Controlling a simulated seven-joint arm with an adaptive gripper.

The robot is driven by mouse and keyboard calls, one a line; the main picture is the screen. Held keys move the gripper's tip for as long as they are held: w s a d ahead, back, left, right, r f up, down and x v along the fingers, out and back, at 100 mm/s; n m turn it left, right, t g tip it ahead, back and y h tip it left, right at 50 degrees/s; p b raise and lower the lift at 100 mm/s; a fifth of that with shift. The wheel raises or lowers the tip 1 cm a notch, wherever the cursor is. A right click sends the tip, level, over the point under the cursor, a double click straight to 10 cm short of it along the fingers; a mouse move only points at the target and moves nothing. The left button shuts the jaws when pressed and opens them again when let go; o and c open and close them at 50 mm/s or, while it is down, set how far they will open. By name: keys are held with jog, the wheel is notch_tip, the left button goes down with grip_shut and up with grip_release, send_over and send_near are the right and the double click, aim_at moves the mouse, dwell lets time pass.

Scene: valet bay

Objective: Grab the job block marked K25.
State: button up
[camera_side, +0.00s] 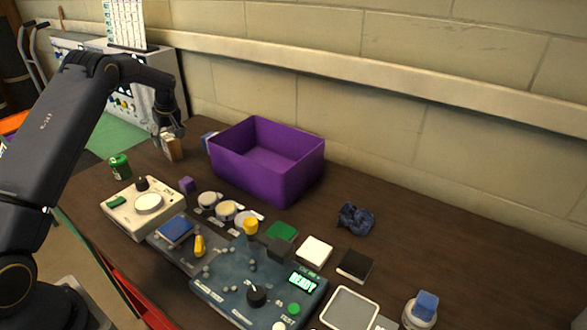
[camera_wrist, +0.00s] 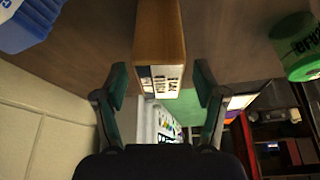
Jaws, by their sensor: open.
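My gripper (camera_side: 168,133) is at the far left end of the table, pointing down over a brown wooden block (camera_side: 173,149). In the wrist view, my gripper (camera_wrist: 162,88) is open, with one finger on each side of the same wooden block (camera_wrist: 158,35) and a gap on both sides. The block has a printed black-and-white end face, but its marking is too small to read. I cannot read K25 on anything in view.
A green can (camera_side: 119,166) stands left of the block; it also shows in the wrist view (camera_wrist: 300,48). Devices, including a control panel (camera_side: 232,290), fill the front. The back right is mostly clear.

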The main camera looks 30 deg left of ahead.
jog(key=c, duration=1.3)
